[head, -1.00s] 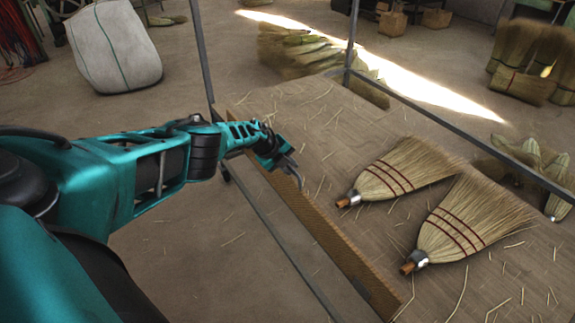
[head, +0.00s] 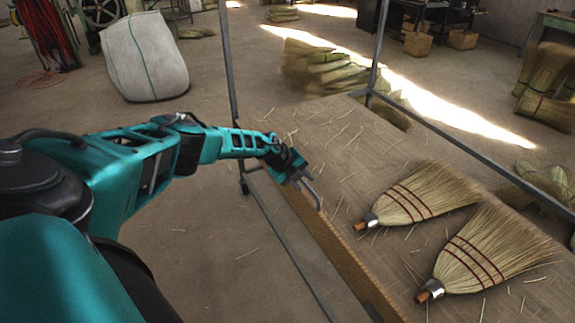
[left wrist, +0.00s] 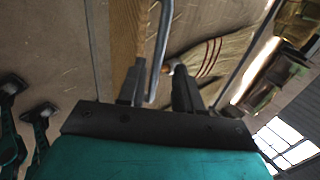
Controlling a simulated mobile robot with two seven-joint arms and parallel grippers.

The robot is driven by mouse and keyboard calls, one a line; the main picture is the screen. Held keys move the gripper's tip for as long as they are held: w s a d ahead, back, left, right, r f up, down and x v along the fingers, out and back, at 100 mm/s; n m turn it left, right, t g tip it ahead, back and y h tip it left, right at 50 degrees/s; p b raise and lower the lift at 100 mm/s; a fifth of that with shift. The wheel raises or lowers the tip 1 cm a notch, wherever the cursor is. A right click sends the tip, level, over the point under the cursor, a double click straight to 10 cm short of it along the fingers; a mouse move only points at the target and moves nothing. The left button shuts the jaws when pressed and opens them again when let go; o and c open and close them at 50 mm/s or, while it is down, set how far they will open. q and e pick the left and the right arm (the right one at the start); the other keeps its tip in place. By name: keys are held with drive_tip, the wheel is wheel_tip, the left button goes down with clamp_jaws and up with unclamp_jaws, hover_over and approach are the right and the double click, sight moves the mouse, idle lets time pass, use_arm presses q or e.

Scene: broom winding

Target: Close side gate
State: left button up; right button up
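A long wooden board (head: 335,248) stands along the left edge of the platform (head: 350,150) and looks like the side gate. It also shows in the left wrist view (left wrist: 127,35). My left gripper (head: 303,180) is over this board, near its far part. A bent grey metal rod (head: 314,195) shows right at the fingertips. In the left wrist view my left gripper (left wrist: 158,95) has its fingers apart, with the rod (left wrist: 161,45) running up between them. I cannot tell if the rod touches a finger. My right gripper is not in view.
Two brooms (head: 422,196) (head: 492,250) lie on the straw-strewn platform right of the board. A thin metal post (head: 230,80) rises just beyond my left arm, and another post (head: 376,50) stands farther right. A white sack (head: 145,55) is on the floor behind. Open floor lies left of the board.

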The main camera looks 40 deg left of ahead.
use_arm(q)
drive_tip(key=v, duration=0.8)
drive_tip(key=shift+s+r, duration=0.25)
drive_tip(key=shift+s, duration=0.05)
drive_tip(key=shift+d, duration=0.1)
drive_tip(key=s+d+f+n+t+h, duration=0.1)
drive_tip(key=s+d+n+h, duration=0.15)
drive_tip(key=d, duration=0.95)
drive_tip(key=s+d+f+n+t+h, duration=0.1)
drive_tip(key=s+d+t+h, duration=0.15)
drive_tip(key=d, duration=1.05)
drive_tip(key=s+d+f+n+t+h, duration=0.1)
drive_tip(key=s+d+n+h, duration=0.15)
drive_tip(key=d, duration=0.95)
drive_tip(key=s+a+f+n+y, duration=0.2)
drive_tip(key=s+a+n+y, duration=0.2)
drive_tip(key=s+n, duration=0.2)
drive_tip(key=s+a+f+n+y, duration=0.3)
drive_tip(key=s+a+n+y, duration=0.1)
drive_tip(key=s+n, duration=0.3)
drive_tip(key=shift+s+a, duration=0.6)
drive_tip(key=shift+s, duration=0.25)
